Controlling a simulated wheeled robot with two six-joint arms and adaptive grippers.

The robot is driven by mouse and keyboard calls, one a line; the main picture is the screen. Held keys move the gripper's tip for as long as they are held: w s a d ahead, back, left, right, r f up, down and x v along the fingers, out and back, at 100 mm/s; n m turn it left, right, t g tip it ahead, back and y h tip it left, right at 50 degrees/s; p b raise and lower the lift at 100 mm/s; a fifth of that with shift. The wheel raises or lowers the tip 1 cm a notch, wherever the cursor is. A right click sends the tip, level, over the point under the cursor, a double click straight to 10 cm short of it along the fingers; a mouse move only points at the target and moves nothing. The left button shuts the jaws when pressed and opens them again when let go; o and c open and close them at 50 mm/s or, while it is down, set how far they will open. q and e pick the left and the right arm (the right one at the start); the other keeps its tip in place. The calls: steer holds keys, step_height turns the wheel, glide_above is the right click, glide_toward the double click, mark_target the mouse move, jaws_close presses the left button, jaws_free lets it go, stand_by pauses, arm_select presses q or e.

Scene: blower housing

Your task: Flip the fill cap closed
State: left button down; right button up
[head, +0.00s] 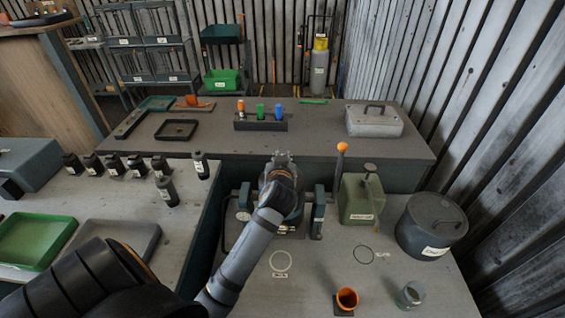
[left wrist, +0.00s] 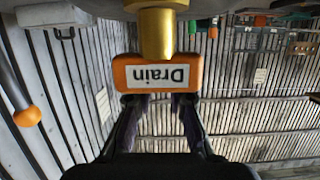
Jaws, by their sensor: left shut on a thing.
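My left gripper (head: 283,160) reaches up over the dark teal machine on the near bench. In the left wrist view its two fingers (left wrist: 163,103) are shut on an orange block (left wrist: 160,90) labelled "Drain", which appears upside down. A brass stem (left wrist: 157,32) joins the block. In the head view the arm hides the block and much of the machine. I cannot make out a fill cap in either view. My right gripper is not in view.
An orange-knobbed lever (head: 341,147) and an olive can (head: 362,198) stand right of the machine. A dark lidded pot (head: 430,228), an orange cup (head: 346,299) and a clear jar (head: 411,294) sit further right and nearer. The back bench (head: 320,145) has free room.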

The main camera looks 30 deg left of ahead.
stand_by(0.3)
arm_select(q)
steer(key=c, duration=1.3)
jaws_free()
steer(key=shift+o, duration=0.2)
step_height(320, 180, up, 10)
